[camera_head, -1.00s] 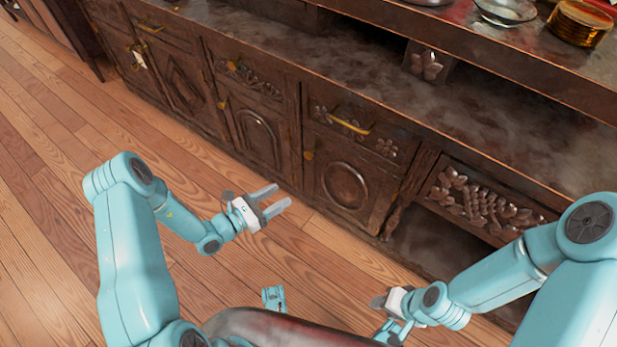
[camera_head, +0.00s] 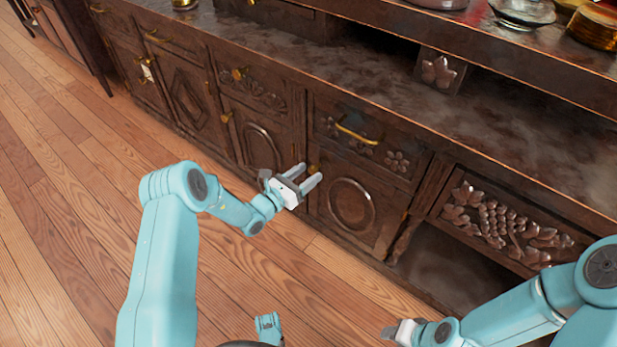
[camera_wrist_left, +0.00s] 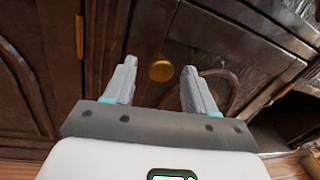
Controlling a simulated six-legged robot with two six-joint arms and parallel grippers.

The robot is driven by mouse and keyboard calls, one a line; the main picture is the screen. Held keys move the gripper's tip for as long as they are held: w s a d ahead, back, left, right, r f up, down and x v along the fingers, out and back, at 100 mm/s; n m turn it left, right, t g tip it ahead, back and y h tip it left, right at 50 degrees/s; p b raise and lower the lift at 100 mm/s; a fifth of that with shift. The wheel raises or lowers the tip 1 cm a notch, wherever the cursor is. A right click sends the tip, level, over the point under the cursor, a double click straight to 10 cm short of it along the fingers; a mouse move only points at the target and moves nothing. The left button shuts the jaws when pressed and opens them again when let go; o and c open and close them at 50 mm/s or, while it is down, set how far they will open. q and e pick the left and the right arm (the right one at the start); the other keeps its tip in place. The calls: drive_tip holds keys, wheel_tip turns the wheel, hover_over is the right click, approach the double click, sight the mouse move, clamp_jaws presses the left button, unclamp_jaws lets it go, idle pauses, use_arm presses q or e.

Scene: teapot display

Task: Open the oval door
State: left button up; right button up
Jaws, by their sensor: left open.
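The door with the carved oval (camera_head: 352,204) is shut, in the dark wooden cabinet under a drawer with a brass handle. Its small round brass knob (camera_head: 314,169) sits at its upper left. My left gripper (camera_head: 312,174) is open and empty, with its fingertips close to the knob. In the left wrist view the knob (camera_wrist_left: 161,71) shows between the two open fingers (camera_wrist_left: 158,75), a little beyond them. I cannot tell whether they touch it. My right gripper (camera_head: 392,332) is low at the bottom of the head view, and its fingers are too unclear to read.
Another door with an arched carving (camera_head: 262,146) is to the left, with its own knob. A drawer with a brass handle (camera_head: 357,130) is above the oval door. An open recess (camera_head: 450,265) lies to the right. The wooden floor (camera_head: 120,190) is clear.

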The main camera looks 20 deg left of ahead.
use_arm(q)
drive_tip(key=shift+w+d, duration=0.3)
drive_tip(key=shift+w, duration=0.2)
drive_tip(key=shift+c, duration=0.4)
clamp_jaws()
drive_tip(key=shift+s, duration=0.15)
